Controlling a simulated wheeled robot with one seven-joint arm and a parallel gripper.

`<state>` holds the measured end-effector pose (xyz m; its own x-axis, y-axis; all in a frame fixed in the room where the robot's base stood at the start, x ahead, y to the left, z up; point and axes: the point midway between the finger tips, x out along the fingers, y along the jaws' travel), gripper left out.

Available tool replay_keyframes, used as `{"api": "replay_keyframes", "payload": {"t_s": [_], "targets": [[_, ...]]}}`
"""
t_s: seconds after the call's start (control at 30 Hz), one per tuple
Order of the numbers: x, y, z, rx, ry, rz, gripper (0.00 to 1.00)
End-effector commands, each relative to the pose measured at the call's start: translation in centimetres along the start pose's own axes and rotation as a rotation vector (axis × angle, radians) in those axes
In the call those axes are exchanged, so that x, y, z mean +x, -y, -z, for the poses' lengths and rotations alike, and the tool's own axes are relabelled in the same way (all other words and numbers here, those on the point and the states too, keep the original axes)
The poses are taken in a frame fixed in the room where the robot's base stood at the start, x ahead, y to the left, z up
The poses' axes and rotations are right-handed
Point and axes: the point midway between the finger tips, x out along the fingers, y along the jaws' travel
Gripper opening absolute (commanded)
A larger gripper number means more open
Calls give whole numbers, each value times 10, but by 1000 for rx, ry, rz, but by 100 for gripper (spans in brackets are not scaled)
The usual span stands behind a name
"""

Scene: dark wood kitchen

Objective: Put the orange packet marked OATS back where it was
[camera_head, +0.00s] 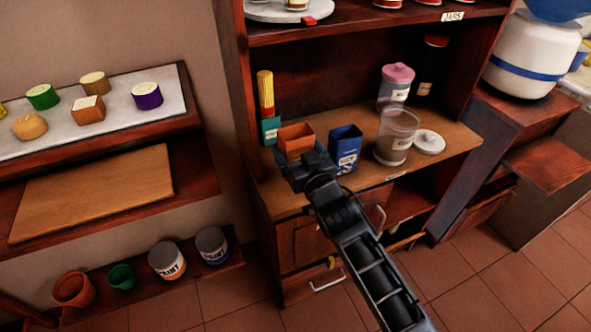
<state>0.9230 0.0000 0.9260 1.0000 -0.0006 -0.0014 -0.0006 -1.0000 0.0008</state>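An orange packet (296,137) with an open top stands upright at the left part of the wooden cabinet shelf (450,137). Its lower front is hidden behind my gripper (303,165), so its marking cannot be read and I cannot tell whether it touches the shelf. My gripper is right in front of the packet, reaching in from the lower right. Its fingers are not clear enough to show whether they close on the packet. A blue packet (346,143) stands just to the right of my gripper, upright on the shelf.
A teal box with a yellow stick (266,105) stands close left of the orange packet. A glass jar (397,130), a white lid (429,142) and a pink-lidded jar (396,85) are to the right. Drawers with handles (327,285) lie below.

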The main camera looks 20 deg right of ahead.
Motion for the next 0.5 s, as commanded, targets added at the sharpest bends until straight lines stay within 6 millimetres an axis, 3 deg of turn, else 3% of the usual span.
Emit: {"api": "replay_keyframes", "payload": {"t_s": [0.27,0.5], "targets": [[0,0,-17,0,-3,0,46],[0,0,-46,0,-2,0,46]]}}
